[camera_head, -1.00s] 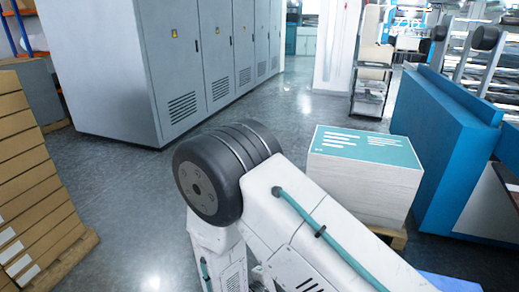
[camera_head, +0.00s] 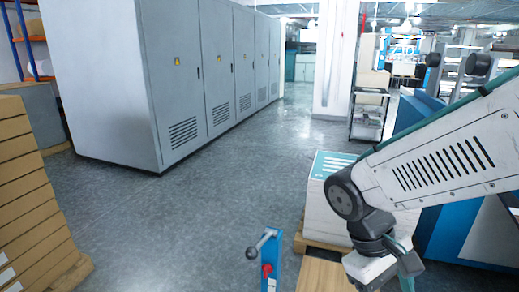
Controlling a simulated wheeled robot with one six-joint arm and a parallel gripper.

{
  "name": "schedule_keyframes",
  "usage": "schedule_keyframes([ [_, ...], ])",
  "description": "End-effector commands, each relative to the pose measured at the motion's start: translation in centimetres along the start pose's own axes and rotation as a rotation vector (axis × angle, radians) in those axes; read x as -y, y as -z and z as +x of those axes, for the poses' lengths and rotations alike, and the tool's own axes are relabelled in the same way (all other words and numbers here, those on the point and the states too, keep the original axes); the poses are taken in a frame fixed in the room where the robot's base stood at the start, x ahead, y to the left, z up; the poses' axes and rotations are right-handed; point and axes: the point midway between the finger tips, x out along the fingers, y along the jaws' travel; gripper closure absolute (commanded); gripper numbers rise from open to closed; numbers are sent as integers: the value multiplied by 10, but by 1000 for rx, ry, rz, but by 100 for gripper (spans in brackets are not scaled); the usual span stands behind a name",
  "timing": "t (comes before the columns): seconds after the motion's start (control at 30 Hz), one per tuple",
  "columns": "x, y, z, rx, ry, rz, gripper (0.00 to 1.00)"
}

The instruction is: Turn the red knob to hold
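The red knob (camera_head: 267,269) sits on the front of a narrow blue post (camera_head: 272,262) at the bottom middle of the camera_head view. A metal lever with a dark ball end (camera_head: 251,253) sticks out to the left at the top of the post, just above the knob. The knob is small here, and I cannot tell its setting or read any marks. My arm comes in from the right, and its wrist hangs down to the right of the post, apart from the knob. My gripper's fingers are not visible; the bottom edge cuts off the arm's end.
A wooden surface (camera_head: 322,274) lies between the post and my wrist. A pallet stack with a teal-and-white top (camera_head: 325,170) stands behind my arm. Grey cabinets (camera_head: 170,85) line the back left, and stacked brown boxes (camera_head: 30,190) stand at left. The floor between is clear.

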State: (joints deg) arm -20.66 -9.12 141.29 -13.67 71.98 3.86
Motion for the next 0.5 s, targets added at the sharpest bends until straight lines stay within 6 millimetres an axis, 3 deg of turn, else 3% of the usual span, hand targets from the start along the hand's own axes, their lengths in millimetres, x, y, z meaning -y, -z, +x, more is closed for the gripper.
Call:
schedule_keyframes([
  [0.23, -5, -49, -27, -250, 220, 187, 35],
  [0.5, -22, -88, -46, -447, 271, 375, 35],
])
